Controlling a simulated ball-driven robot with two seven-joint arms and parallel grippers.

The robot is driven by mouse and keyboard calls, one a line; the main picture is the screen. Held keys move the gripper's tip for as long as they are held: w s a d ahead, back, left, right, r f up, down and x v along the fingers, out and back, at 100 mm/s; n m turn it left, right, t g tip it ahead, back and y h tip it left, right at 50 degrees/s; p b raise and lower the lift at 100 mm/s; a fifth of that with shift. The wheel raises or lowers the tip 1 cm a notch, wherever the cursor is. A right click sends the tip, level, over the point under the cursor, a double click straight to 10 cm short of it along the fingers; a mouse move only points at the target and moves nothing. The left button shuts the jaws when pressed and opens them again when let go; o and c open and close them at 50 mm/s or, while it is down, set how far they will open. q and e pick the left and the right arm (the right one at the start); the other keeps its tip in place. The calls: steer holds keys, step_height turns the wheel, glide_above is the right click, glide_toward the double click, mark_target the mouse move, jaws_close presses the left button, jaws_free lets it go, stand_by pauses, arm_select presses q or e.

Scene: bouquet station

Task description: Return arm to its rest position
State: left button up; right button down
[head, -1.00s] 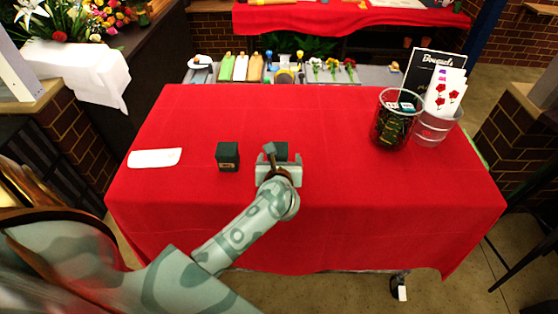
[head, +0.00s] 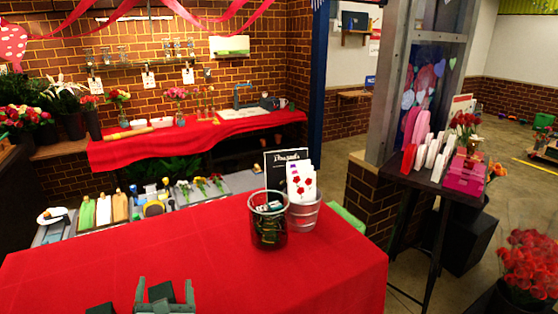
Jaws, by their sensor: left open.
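My left gripper (head: 165,293) shows at the bottom edge of the head view, over the red-covered table (head: 215,252). Its two grey-green fingers point up in the picture and are open. A dark green block (head: 160,291) shows between the fingers; I cannot tell whether they touch it. A second dark green block (head: 100,309) is to the left, cut off by the frame. The rest of my left arm is below the frame. My right gripper is not in view.
A glass jar (head: 268,222) and a clear bucket with cards (head: 303,212) stand at the table's far right. A tool tray (head: 160,207) lies beyond. A brick pillar (head: 372,205) and dark side table (head: 440,185) are to the right. The table's middle is clear.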

arm_select(q)
steer(key=s+d+r+m+t+h, duration=0.3)
steer(key=d+r+m+t+h, duration=0.35)
steer(key=m, duration=0.95)
steer(key=s+d+f+m+g+h, duration=0.7)
steer(key=m+g, duration=0.2)
steer(key=m, duration=1)
steer(key=s+a+f+m+g+y, duration=0.35)
steer(key=s+a+y, duration=0.2)
steer(key=a, duration=0.25)
steer(key=s+a+f+m+g+y, duration=0.3)
steer(key=s+a+m+y, duration=0.25)
steer(key=a, duration=0.25)
steer(key=s+d+f+n+g+h+b, duration=0.1)
steer(key=s+d+f+g+b, duration=0.1)
steer(key=f, duration=1.2)
steer(key=s+d+f+g+h+b, duration=0.1)
steer(key=s+d+f+h+b, duration=0.1)
steer(key=f, duration=1.3)
steer(key=s+f+n+g+h+b, duration=0.1)
steer(key=s+f+n+g+b, duration=0.2)
steer(key=s+f, duration=1.5)
steer(key=shift+s+d+f+b, duration=0.2)
steer(key=shift+d+f+b, duration=0.1)
steer(key=shift+f+b, duration=0.35)
steer(key=shift+f, duration=0.1)
